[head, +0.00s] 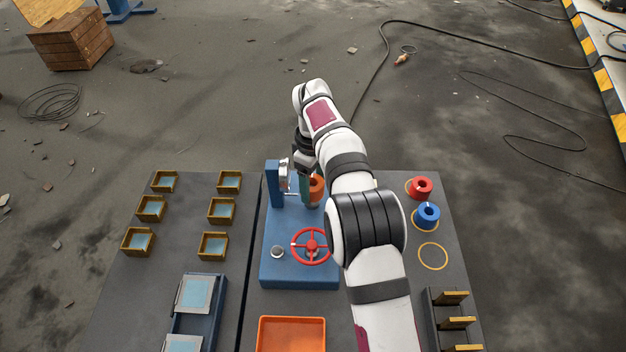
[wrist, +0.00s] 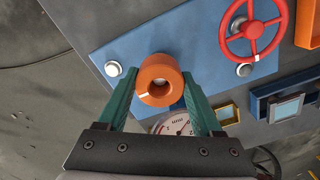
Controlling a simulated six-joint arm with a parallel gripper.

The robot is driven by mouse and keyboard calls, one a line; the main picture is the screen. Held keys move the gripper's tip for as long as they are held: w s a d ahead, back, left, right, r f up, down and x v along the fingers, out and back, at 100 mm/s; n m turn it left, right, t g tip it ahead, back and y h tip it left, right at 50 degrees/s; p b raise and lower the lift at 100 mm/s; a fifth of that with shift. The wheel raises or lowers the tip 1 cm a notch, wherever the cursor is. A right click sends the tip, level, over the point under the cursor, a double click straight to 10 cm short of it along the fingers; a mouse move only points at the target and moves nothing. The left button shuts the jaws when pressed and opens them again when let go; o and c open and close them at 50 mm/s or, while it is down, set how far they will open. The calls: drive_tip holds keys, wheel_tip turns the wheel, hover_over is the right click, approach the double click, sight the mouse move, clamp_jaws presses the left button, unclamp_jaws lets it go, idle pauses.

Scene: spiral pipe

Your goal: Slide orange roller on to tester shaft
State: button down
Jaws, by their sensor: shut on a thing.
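The orange roller (head: 317,187) shows in the head view beside my gripper (head: 307,190), at the upper part of the blue tester (head: 273,273). In the wrist view the orange roller (wrist: 171,71) sits between the two green fingertips of my gripper (wrist: 158,80), which is shut on it. Its bore faces the wrist camera and has a white mark on the rim beside it. A dial gauge (head: 284,178) is mounted on the tester's upright post; its face (wrist: 172,127) shows below the roller in the wrist view. I cannot make out the tester shaft or whether the roller is around it.
A red handwheel (head: 311,246) and a silver button (head: 277,252) are on the tester base. A red roller (head: 421,187) and a blue roller (head: 428,214) stand at right, near an empty yellow ring (head: 433,268). Small bins (head: 150,209) stand left; an orange tray (head: 291,320) lies in front.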

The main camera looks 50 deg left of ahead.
drive_tip(key=shift+f, duration=1.45)
unclamp_jaws()
drive_tip(key=shift+f, duration=0.1)
wheel_tip(320, 180, up, 12)
drive_tip(key=w+d+r+m, duration=0.2)
drive_tip(key=d+r+m, duration=0.3)
drive_tip(key=d, duration=0.6)
drive_tip(key=w+d+r+m, duration=0.2)
drive_tip(key=d+r+m, duration=0.35)
drive_tip(key=d, duration=0.65)
drive_tip(key=s+d+f+m+y, duration=0.1)
drive_tip(key=s+d+m, duration=0.8)
drive_tip(key=d, duration=0.5)
drive_tip(key=s+d+f+m, duration=0.3)
drive_tip(key=s, duration=0.3)
drive_tip(key=s+d+f+m, duration=0.3)
drive_tip(key=s+m, duration=0.1)
drive_tip(key=s, duration=0.2)
drive_tip(key=shift+s+f+y, duration=0.3)
drive_tip(key=shift+s+y, duration=0.1)
